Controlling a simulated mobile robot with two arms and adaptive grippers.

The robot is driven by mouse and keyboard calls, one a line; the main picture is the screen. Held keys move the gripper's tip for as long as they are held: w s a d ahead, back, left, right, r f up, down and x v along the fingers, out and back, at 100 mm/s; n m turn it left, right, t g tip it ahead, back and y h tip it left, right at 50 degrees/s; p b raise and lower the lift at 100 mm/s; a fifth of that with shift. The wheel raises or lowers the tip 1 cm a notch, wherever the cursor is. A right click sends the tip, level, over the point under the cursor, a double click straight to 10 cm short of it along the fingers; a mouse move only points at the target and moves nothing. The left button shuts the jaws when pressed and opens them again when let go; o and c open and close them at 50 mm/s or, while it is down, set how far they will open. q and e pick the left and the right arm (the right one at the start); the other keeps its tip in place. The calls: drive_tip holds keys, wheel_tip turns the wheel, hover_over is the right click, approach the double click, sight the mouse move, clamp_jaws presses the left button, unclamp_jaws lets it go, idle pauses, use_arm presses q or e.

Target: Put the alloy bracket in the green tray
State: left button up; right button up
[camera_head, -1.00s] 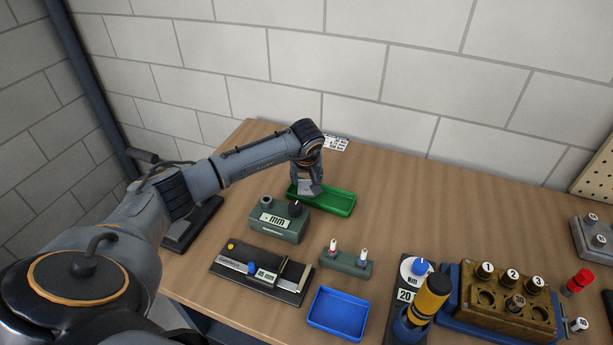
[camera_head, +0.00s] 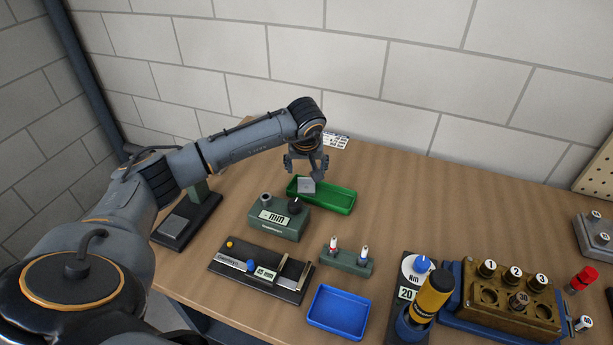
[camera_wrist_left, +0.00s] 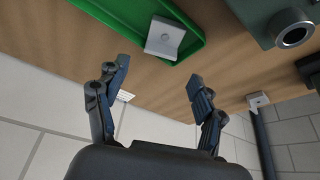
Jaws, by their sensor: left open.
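The alloy bracket (camera_head: 307,186), a small grey metal piece, lies in the left end of the green tray (camera_head: 337,205). My left gripper (camera_head: 306,166) is just above the bracket, fingers spread wide and empty. Its two open fingers also show in the left wrist view (camera_wrist_left: 158,74), apart from the bracket. My right gripper is not in view.
A green-grey "mm" gauge box (camera_head: 279,219) stands close in front of the tray. A caliper on a black base (camera_head: 262,272), a blue tray (camera_head: 338,311) and a small two-peg stand (camera_head: 346,262) are nearer. Bare table lies right of the green tray.

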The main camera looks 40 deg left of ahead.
use_arm(q)
drive_tip(key=b+v, duration=0.1)
drive_tip(key=v, duration=0.5)
drive_tip(key=shift+r, duration=0.25)
drive_tip(key=shift+s+d, duration=0.1)
